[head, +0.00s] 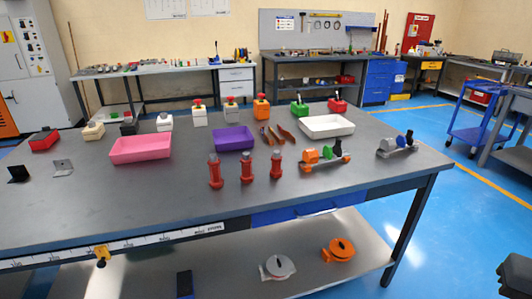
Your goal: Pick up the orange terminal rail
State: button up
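The orange terminal rail (325,155) lies on the grey workbench top (420,163), right of centre and toward the front edge. It is an orange base with a green part and dark parts standing on it. A similar grey rail (397,146) lies to its right. A dark shape (515,276), cut off by the lower right corner, looks like my gripper. It is well apart from the orange rail and off the bench. Its fingers cannot be made out.
Several red insulators (246,167) stand left of the orange rail. A white tray (327,126) is behind it, with orange-handled pliers (276,135) behind left. Purple (233,138) and pink (140,148) trays are further left. Blue floor (440,235) is open at right.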

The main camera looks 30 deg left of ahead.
aim_at(310, 156)
jog(key=u, duration=0.85)
jog(key=i, duration=0.7)
jog(key=u, duration=0.75)
jog(key=i, duration=0.5)
